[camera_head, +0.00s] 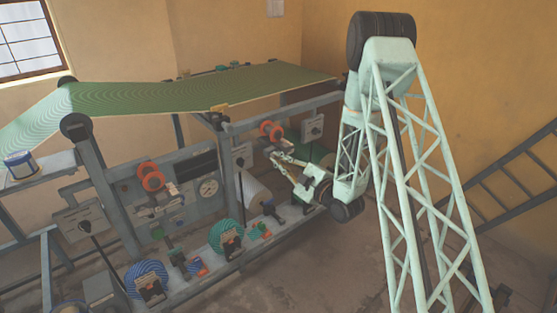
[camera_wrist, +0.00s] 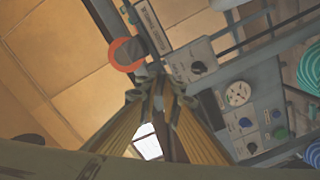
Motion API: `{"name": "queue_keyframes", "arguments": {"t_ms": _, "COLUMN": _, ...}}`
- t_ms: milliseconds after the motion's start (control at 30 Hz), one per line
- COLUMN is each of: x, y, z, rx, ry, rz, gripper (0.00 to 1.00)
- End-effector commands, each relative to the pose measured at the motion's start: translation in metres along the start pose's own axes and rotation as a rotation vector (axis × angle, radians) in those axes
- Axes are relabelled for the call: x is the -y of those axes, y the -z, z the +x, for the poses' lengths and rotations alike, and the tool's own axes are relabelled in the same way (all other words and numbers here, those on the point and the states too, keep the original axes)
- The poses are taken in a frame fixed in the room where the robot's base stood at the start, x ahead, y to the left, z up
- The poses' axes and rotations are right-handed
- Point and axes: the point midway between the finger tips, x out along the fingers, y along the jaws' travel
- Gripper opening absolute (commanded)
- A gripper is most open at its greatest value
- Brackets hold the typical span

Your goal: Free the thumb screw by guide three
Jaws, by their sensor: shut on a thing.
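My gripper (camera_head: 277,155) reaches in from the right to the far orange ring guide (camera_head: 270,131) on the press frame. In the wrist view my gripper (camera_wrist: 156,82) has its fingers drawn together beside the orange ring (camera_wrist: 127,54). It is shut on a small part at the guide's mount, which I take to be the thumb screw; the fingers mostly hide it. A second orange ring guide (camera_head: 151,177) sits further left on the frame, clear of my arm. I cannot read which guide is number three.
A green web (camera_head: 200,92) runs above the frame. A switch box (camera_head: 313,127) is close behind my gripper. The floor at the front right is clear.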

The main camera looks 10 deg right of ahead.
Motion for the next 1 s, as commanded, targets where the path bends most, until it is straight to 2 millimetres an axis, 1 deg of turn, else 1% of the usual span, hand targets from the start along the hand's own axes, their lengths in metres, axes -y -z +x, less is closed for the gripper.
{"name": "queue_keyframes", "arguments": {"t_ms": 33, "x": 0.000, "y": 0.000, "z": 0.000, "rx": 0.000, "ry": 0.000, "rz": 0.000, "gripper": 0.00}}
{"name": "queue_keyframes", "arguments": {"t_ms": 67, "x": 0.000, "y": 0.000, "z": 0.000, "rx": 0.000, "ry": 0.000, "rz": 0.000, "gripper": 0.09}}
{"name": "queue_keyframes", "arguments": {"t_ms": 200, "x": 0.000, "y": 0.000, "z": 0.000, "rx": 0.000, "ry": 0.000, "rz": 0.000, "gripper": 0.20}}
{"name": "queue_keyframes", "arguments": {"t_ms": 500, "x": 0.000, "y": 0.000, "z": 0.000, "rx": 0.000, "ry": 0.000, "rz": 0.001, "gripper": 0.20}}
{"name": "queue_keyframes", "arguments": {"t_ms": 667, "x": 0.000, "y": -0.001, "z": -0.004, "rx": 0.001, "ry": 0.000, "rz": 0.001, "gripper": 0.20}}
{"name": "queue_keyframes", "arguments": {"t_ms": 867, "x": 0.000, "y": -0.001, "z": -0.018, "rx": 0.001, "ry": 0.000, "rz": 0.002, "gripper": 0.20}}
{"name": "queue_keyframes", "arguments": {"t_ms": 1000, "x": 0.000, "y": -0.001, "z": -0.035, "rx": 0.003, "ry": 0.000, "rz": 0.002, "gripper": 0.20}}
